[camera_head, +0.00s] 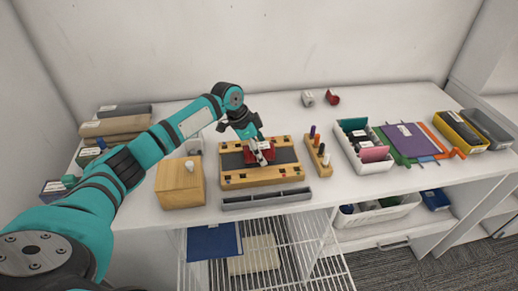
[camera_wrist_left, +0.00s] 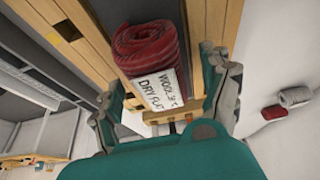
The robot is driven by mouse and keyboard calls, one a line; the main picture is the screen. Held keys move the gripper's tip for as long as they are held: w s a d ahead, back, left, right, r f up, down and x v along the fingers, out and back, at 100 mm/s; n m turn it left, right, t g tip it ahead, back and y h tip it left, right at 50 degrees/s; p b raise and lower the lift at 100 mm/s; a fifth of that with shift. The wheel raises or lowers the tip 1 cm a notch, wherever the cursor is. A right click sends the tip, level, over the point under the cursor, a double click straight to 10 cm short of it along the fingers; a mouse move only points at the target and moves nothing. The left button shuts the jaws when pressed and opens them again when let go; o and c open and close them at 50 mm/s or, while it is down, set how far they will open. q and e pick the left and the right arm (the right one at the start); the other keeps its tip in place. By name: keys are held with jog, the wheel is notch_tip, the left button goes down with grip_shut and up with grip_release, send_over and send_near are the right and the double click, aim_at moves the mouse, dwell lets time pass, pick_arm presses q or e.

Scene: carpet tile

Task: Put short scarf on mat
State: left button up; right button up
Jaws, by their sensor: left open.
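A red rolled scarf (camera_head: 267,155) with a white label sits on a dark grey mat (camera_head: 232,160) set in a wooden frame. In the left wrist view the scarf (camera_wrist_left: 148,48) lies between the frame's wooden bars, its label reading partly "WOOL" and "DRY FLAT". My left gripper (camera_head: 258,148) is open above the mat, with a finger on each side of the scarf. The fingers also show in the left wrist view (camera_wrist_left: 165,92); whether they touch the scarf is unclear. My right gripper is not in view.
A grey roll (camera_head: 307,98) and a red roll (camera_head: 332,96) lie at the back. A wooden box (camera_head: 180,184) stands left, a grey tray (camera_head: 266,198) in front, and a wooden peg block (camera_head: 318,156) right. A white bin (camera_head: 362,147) stands further right.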

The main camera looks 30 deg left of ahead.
pick_arm(q)
jog(key=b+v, duration=0.2)
jog(key=v, duration=1)
